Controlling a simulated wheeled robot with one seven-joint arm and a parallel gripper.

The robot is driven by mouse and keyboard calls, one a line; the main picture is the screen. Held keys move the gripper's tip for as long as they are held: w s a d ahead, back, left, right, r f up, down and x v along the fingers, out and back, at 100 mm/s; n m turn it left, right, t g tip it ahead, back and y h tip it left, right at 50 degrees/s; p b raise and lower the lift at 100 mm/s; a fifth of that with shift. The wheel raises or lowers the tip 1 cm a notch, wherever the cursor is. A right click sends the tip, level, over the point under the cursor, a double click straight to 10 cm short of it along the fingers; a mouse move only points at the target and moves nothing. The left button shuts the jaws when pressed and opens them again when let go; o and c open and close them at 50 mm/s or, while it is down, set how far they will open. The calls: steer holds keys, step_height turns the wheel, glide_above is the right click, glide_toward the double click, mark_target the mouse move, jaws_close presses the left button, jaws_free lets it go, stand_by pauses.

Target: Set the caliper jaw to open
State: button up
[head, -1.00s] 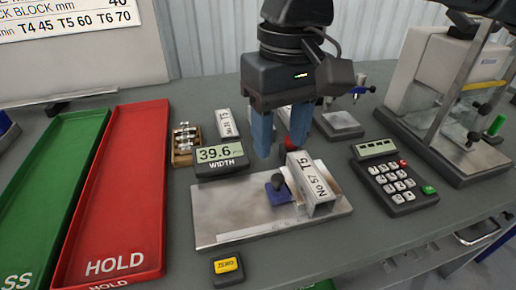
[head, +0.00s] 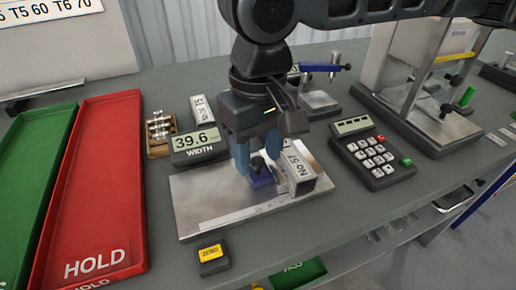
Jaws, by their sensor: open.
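The WIDTH display (head: 198,143) behind the plate reads 39.6. My gripper (head: 258,164) is open, its blue fingers pointing down on either side of the knob. The fingers partly hide the jaw and the block.
A yellow-labelled ZERO button (head: 212,257) sits in front of the plate. A keypad (head: 371,156) is at the right. A red HOLD tray (head: 95,190) and a green tray (head: 30,180) lie at the left. A small weight box (head: 160,135) stands behind.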

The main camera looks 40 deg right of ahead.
jaws_close()
stand_by(0.4)
steer(key=a, duration=0.1)
steer(key=w+a+p, duration=0.1)
steer(key=a, duration=0.1)
steer(key=a+p, duration=0.1)
steer(key=a, duration=0.1)
steer(key=shift+w+a+r, duration=0.15)
steer(key=shift+w+a, duration=0.1)
steer(key=shift+w, duration=0.1)
steer(key=shift+w+a, duration=0.15)
steer(key=shift+a, duration=0.2)
jaws_free()
